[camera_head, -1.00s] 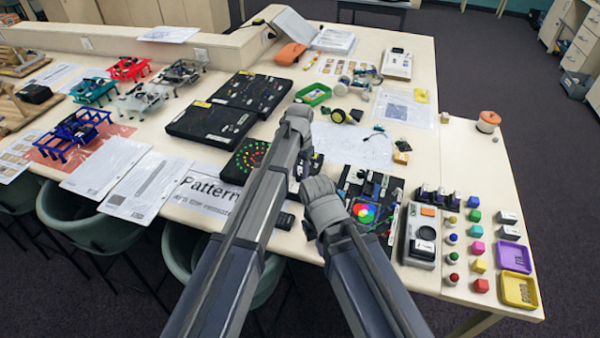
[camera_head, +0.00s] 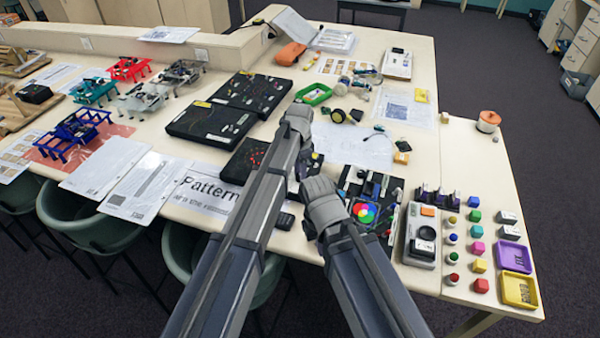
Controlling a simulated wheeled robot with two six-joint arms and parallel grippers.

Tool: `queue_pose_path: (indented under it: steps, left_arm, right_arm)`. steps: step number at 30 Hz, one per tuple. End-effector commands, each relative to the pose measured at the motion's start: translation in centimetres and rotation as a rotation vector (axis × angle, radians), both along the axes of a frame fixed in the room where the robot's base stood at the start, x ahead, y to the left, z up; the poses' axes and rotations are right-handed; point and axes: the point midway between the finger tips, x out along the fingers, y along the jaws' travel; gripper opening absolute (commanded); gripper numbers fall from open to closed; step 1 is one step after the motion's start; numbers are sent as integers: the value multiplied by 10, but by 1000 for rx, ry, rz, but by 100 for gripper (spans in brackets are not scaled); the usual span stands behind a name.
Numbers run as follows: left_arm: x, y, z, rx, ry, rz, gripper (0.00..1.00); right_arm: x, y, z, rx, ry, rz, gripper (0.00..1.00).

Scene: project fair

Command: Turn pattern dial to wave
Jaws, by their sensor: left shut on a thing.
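The black pattern board (camera_head: 238,165) lies at the table's front edge, behind a sheet printed "Pattern" (camera_head: 208,192). Its light display (camera_head: 253,155) shows a small group of red lights, partly covered by my left arm. My left gripper (camera_head: 302,168) reaches down over the right part of this board, mostly hidden by its own wrist. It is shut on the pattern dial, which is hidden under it. My right arm ends just right of it, over the front edge, and its gripper fingers are hidden.
A board with a colour wheel (camera_head: 366,212) lies close to my right wrist. A grey device (camera_head: 420,236), coloured cubes and two small trays (camera_head: 519,290) stand further right. Two more black boards (camera_head: 210,124) lie behind the pattern board. A green tray (camera_head: 314,94) is further back.

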Motion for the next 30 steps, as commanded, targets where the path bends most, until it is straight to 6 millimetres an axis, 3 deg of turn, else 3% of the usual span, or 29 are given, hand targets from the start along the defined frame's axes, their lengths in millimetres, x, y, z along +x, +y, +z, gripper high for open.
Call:
queue_pose_path:
  steps: [8,9,16,30]
  left_arm:
    - [0,0,0,0,0,-1,0]
    - [0,0,0,0,0,-1,41]
    - [0,0,0,0,0,0,66]
    - [0,0,8,0,0,0,68]
  right_arm:
    - [0,0,0,0,0,0,0]
    - [0,0,0,0,0,0,0]
    - [0,0,0,0,0,0,0]
    - [0,0,9,0,0,0,0]
